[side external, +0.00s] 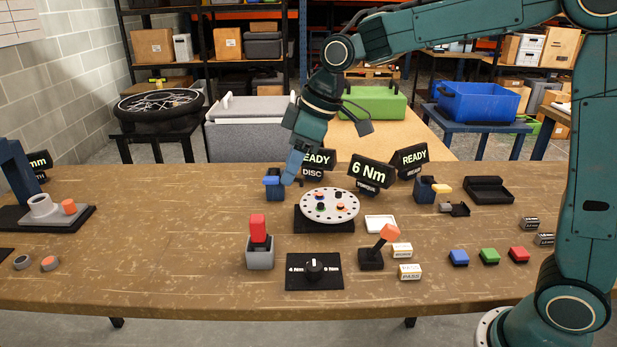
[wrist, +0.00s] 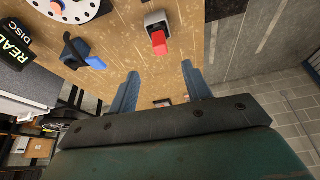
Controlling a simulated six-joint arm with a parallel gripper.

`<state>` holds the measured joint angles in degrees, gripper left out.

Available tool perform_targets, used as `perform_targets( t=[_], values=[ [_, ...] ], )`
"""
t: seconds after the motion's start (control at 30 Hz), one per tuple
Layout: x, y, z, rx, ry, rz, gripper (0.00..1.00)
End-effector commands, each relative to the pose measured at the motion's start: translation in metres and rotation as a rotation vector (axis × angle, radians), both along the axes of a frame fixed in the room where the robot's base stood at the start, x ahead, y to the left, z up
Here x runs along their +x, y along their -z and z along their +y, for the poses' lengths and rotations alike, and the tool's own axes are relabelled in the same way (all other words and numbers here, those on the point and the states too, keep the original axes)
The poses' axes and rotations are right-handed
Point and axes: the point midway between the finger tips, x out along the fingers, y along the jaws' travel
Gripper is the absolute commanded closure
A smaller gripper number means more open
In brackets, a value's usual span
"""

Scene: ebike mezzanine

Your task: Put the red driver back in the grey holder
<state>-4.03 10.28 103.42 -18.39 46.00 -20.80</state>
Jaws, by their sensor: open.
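The red driver (side external: 258,229) stands upright in the grey holder (side external: 260,259) at the front middle of the bench. Its lower end is hidden inside the holder. In the wrist view the red driver (wrist: 159,42) and the grey holder (wrist: 154,19) show ahead, beyond the fingertips. My gripper (side external: 291,172) is open and empty, pointing down above the bench's back part, close to a blue-handled tool. It is behind and right of the driver, apart from it. In the wrist view my gripper (wrist: 161,80) shows two blue fingers spread wide with nothing between them.
The blue-handled tool (side external: 272,181) sits in a dark holder beside my fingers. A white disc (side external: 329,204) and the READY DISC sign (side external: 314,172) stand to the right. A black dial plate (side external: 314,278) and orange-handled lever (side external: 388,233) are at front. The bench's left middle is clear.

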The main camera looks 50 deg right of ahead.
Motion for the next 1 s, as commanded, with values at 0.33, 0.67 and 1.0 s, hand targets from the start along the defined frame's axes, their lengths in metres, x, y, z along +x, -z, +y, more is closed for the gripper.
perform_targets(
  t=[0.33, 0.67, 1.0],
  values=[
    [-0.08, -0.035, -0.033, -0.004, 0.202, -0.026, 0.51],
    [-0.16, -0.042, -0.061, 0.005, 0.406, -0.051, 0.51],
    [-0.237, -0.026, -0.085, 0.03, 0.609, -0.08, 0.51]
  ],
)
